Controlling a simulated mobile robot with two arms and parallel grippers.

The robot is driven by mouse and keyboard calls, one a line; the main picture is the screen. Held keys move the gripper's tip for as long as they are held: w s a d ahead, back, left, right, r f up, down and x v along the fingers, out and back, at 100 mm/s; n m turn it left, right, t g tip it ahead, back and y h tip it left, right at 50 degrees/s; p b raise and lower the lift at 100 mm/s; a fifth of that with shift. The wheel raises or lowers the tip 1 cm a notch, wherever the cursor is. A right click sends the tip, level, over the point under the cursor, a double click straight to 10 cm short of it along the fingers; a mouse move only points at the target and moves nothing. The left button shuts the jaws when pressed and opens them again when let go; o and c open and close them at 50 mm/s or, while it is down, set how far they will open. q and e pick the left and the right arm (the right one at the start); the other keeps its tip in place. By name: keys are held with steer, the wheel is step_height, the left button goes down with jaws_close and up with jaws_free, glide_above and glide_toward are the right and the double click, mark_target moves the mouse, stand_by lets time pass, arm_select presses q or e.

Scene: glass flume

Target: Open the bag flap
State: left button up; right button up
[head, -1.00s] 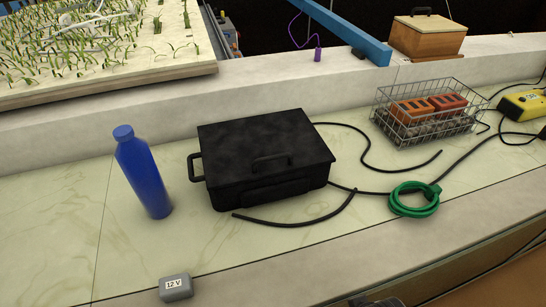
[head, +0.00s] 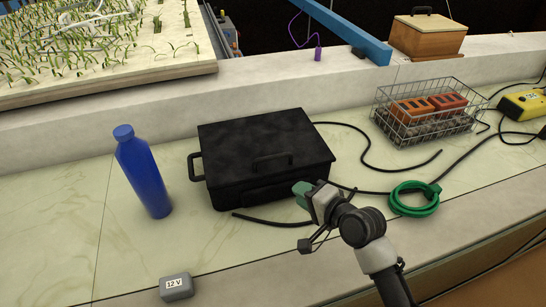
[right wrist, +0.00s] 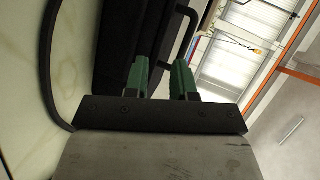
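The black bag (head: 250,150) is a boxy case in the middle of the counter in the head view. Its flap (head: 240,132) lies flat and closed on top. A dark handle (head: 273,160) sits at the flap's front edge, and a side handle is on the left. My right gripper (head: 301,190) is just in front of the bag's front face, near its right corner, below the handle. In the right wrist view its two green fingers (right wrist: 160,78) are apart with nothing seen between them. The bag's dark side is beyond them. My left gripper is not in view.
A blue bottle (head: 143,172) stands left of the bag. A grey 12 V block (head: 176,287) lies at the front edge. A wire basket (head: 428,128) with orange-red blocks stands behind right.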

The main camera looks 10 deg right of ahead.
mark_target(275, 159)
steer(key=w+a+m, duration=0.1)
steer(key=w+a, duration=0.1)
steer(key=w, duration=0.2)
steer(key=w+a+t, duration=0.1)
steer(key=w+a, duration=0.1)
steer(key=w, duration=0.2)
steer(key=w+a+r+m, duration=0.1)
steer(key=w+a, duration=0.1)
steer(key=w, duration=0.2)
steer(key=shift+w+m+y, duration=0.15)
steer(key=shift+m+y, duration=0.15)
steer(key=shift+y, duration=0.1)
jaws_close()
